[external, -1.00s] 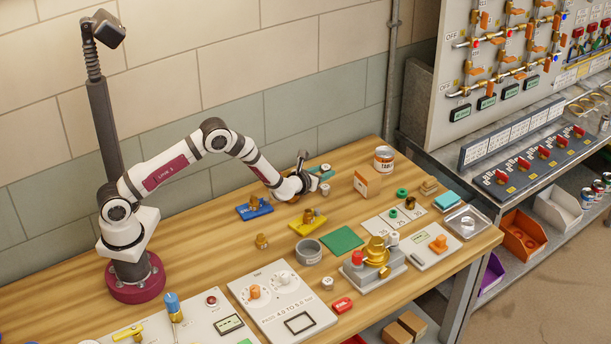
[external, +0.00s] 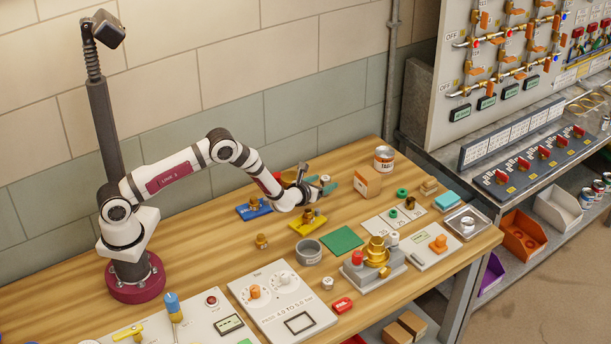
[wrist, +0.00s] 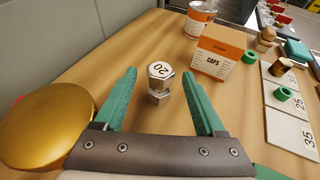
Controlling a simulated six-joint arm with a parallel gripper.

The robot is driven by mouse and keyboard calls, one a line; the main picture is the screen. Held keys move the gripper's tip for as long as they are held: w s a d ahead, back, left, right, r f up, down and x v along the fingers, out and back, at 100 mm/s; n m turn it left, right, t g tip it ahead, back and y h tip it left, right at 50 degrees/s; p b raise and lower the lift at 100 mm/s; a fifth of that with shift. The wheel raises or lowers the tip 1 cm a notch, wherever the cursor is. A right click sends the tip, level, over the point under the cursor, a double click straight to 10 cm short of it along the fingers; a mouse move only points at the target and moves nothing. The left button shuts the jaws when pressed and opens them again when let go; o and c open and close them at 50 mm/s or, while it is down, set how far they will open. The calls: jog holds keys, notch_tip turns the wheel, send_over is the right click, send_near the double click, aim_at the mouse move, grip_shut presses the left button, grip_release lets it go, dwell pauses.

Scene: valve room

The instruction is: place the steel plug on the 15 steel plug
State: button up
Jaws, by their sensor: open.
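A steel plug with a white top marked 20 (wrist: 159,72) stands upright on the bench in the wrist view, above a narrower waist and a second hex-shaped steel part. I cannot tell whether these are one piece or two stacked. My gripper (wrist: 159,76) is open, with one teal finger on either side of the plug and a gap on both sides. In the external view my gripper (external: 322,183) is low over the back of the bench. A small white-topped steel piece (external: 327,283) stands nearer the front; its marking is unreadable. I see no 15.
A large gold rounded object (wrist: 45,120) is close left of my gripper. A caps box (wrist: 222,58) and a tin (wrist: 199,20) stand behind the plug. A grey round container (external: 308,252) and green mat (external: 342,240) are nearer the front.

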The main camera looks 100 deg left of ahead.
jog(key=shift+d+r, duration=0.1)
jog(key=shift+r, duration=0.1)
jog(key=v, duration=1.2)
jog(key=w+d+r+m+t+h, duration=0.2)
jog(key=w+d+r+m+h, duration=0.15)
jog(key=d+m, duration=0.4)
jog(key=w+d+r+m+t+h, duration=0.1)
jog(key=w+d+r+m+h, duration=0.25)
jog(key=d+m, duration=0.4)
jog(key=s+d+r+m+h, duration=0.3)
jog(key=s+d+m+h, duration=0.1)
jog(key=d+m, duration=0.6)
jog(key=s+d+r+m+g+h, duration=0.15)
jog(key=s+d+m, duration=0.25)
jog(key=s+m, duration=0.45)
jog(key=s+d+r+m+g+h, duration=0.1)
jog(key=s+d+m+g, duration=0.25)
jog(key=s+m, duration=0.45)
jog(key=s+a+r+m+g+y, duration=0.1)
jog(key=s+m+g+y, duration=0.1)
jog(key=s+m, duration=1.1)
jog(key=shift+s+r+g, duration=0.35)
jog(key=shift+g, duration=0.35)
